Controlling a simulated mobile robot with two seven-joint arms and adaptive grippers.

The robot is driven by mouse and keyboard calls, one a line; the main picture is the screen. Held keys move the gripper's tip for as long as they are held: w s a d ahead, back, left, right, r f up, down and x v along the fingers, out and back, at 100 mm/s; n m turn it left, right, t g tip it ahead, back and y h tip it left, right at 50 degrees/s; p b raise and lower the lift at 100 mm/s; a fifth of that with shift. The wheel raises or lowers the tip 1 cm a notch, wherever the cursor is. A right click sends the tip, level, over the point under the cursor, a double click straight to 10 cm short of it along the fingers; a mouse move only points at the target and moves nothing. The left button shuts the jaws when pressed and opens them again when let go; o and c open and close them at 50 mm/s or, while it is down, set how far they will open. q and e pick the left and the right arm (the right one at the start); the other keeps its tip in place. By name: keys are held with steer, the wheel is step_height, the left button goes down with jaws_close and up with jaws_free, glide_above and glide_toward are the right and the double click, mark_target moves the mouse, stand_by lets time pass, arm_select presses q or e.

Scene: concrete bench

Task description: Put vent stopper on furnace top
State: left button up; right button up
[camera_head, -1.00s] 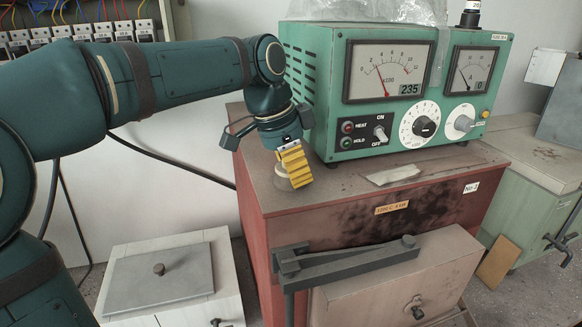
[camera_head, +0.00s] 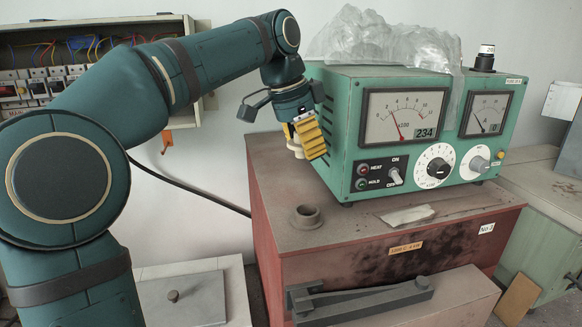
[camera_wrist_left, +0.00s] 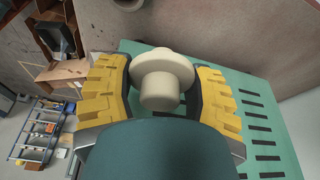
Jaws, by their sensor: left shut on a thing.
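The vent stopper is a cream, round piece with a wide disc and a narrower stub. It sits between the yellow fingers of my left gripper (camera_head: 308,140) in the head view, and more clearly in the wrist view, where the stopper (camera_wrist_left: 163,75) is gripped between both finger pads. The furnace (camera_head: 390,235) is a red box with a dusty brown top. A short round vent collar (camera_head: 306,217) stands open on the left of that top. My left gripper holds the stopper above and slightly behind the collar, clear of it. My right gripper is not in view.
A green meter box (camera_head: 415,130) stands on the furnace top, close right of my left gripper, with clear plastic (camera_head: 385,40) over it. A paper scrap (camera_head: 408,216) lies in front. A fuse panel (camera_head: 90,60) hangs on the wall. A pale box (camera_head: 185,300) stands lower left.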

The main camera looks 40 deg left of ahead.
arm_select(q)
steer(key=w+a+f+n+p, duration=0.1)
steer(key=w+a+n, duration=0.2)
steer(key=w+a, duration=0.3)
glide_above(294, 183)
steer(key=s, duration=0.1)
steer(key=shift+y, duration=0.3)
step_height(294, 183, down, 5)
steer(key=shift+a+f, duration=0.15)
steer(key=shift+f+b, duration=0.4)
steer(key=shift+f, duration=1.75)
steer(key=shift+f, duration=0.2)
steer(key=o, duration=1.2)
steer(key=p+v, duration=0.1)
steer(key=v, duration=1.1)
steer(key=shift+s+r, duration=0.15)
steer(key=shift+s, duration=0.05)
